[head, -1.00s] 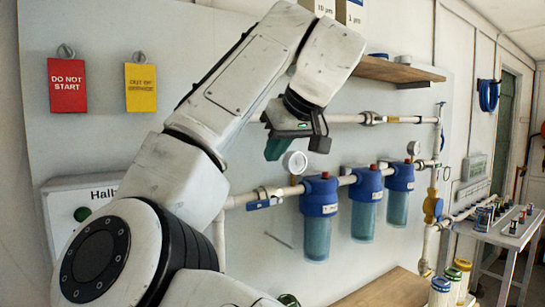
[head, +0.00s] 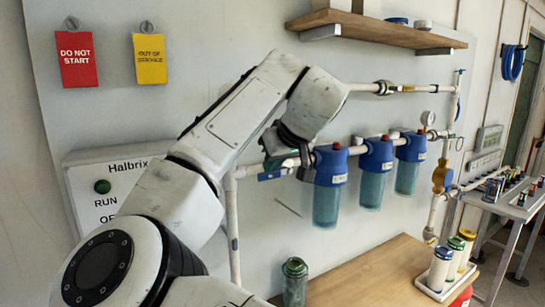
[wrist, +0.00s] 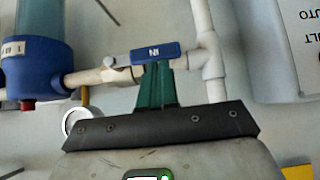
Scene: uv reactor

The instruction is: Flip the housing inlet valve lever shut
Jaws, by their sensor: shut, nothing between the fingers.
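The housing inlet valve lever is a blue flat handle (wrist: 155,52) marked "IN" in the wrist view, lying along the white inlet pipe (wrist: 88,76). It also shows in the head view as a small blue bar (head: 270,176) left of the first blue filter housing (head: 329,165). My gripper (wrist: 159,68) has its green fingers shut together, with nothing between them. The fingertips are at the lever's near edge in the wrist view; I cannot tell whether they touch it. In the head view, my gripper (head: 270,148) is just above the lever, and partly hides the pipe.
Other blue filter housings (head: 377,155) follow along the pipe to the right. A Halbrix control box (head: 115,165) is on the wall at left. A wooden bench (head: 360,275) below holds a green-capped canister (head: 295,268) and a white cartridge tray (head: 425,288). A shelf (head: 370,30) is above.

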